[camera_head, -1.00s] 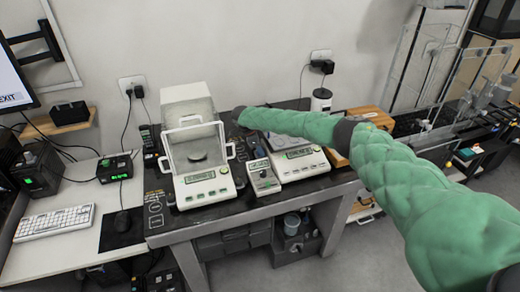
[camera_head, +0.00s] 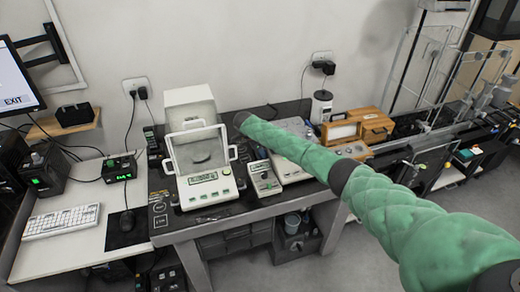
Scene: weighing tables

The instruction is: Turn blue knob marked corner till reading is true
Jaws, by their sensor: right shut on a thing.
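The dark end of my right gripper (camera_head: 241,118) is beside the back right of this balance. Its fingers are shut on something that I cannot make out. No blue knob or corner mark can be told apart. A second white balance (camera_head: 292,172) is partly covered by my arm. My left gripper is out of view.
A small grey device (camera_head: 264,181) stands between the two balances. A wooden case (camera_head: 360,128) and a white-labelled jar (camera_head: 321,105) are at the back right. A keyboard (camera_head: 62,221) lies on the white desk at left. Glass panels stand at the far right.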

